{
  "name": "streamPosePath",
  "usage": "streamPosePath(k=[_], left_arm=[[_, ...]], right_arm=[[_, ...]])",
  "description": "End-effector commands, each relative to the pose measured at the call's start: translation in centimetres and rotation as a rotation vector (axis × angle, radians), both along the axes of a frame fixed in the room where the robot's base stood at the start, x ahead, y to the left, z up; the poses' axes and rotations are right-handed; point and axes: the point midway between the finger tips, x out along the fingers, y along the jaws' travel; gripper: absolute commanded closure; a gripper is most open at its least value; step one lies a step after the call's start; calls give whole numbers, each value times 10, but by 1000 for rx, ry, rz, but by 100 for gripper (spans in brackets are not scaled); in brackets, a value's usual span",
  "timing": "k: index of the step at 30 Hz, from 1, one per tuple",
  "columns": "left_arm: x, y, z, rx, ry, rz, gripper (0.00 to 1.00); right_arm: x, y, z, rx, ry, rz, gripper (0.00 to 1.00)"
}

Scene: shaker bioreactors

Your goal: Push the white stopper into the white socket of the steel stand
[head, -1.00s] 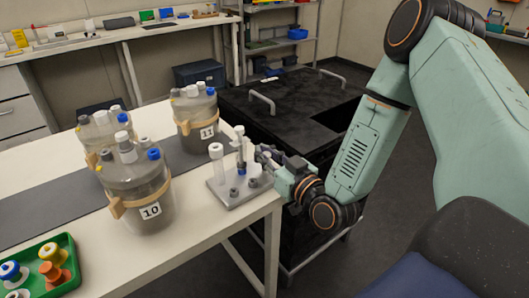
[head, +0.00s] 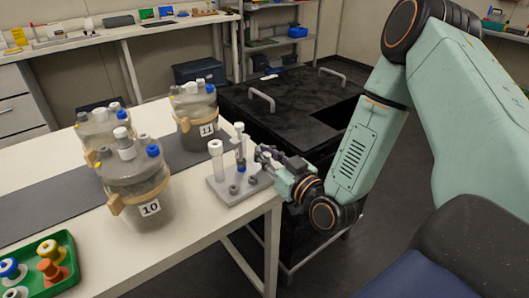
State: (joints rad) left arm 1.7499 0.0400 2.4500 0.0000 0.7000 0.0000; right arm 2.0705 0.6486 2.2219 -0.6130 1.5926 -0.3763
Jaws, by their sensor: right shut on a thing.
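The steel stand (head: 219,191) is a flat grey plate near the table's right corner, with several short sockets and a tall white post (head: 218,165) at its left. A slim piece with a white top, which looks like the white stopper (head: 239,128), rises upright over the stand, just right of the tall post. A blue part shows below it. Whether it touches a socket, and which one is white, I cannot tell at this size. My right gripper (head: 256,153) comes in from the right and is shut at this piece. Its fingertips are small and hard to make out. My left gripper is not in view.
Bioreactor 10 (head: 136,183), bioreactor 11 (head: 197,110) and another vessel (head: 93,123) stand left of the stand. A green tray (head: 68,252) with coloured stoppers lies at front left. A black shaker bench (head: 290,105) stands behind. The table's right edge is close to the stand.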

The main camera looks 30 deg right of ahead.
Motion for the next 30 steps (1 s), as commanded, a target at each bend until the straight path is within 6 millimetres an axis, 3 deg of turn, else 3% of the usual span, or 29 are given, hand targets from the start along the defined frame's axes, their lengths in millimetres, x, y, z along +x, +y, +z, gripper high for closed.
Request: streamPosePath(k=[2, 3, 14, 23, 30], left_arm=[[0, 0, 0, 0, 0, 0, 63], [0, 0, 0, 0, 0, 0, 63], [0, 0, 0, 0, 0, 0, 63], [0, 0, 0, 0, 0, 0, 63], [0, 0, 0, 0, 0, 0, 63]], right_arm=[[0, 0, 0, 0, 0, 0, 100], [0, 0, 0, 0, 0, 0, 85], [0, 0, 0, 0, 0, 0, 56], [-1, 0, 0, 1, 0, 0, 56], [-21, -3, 0, 5, 2, -5, 56]])
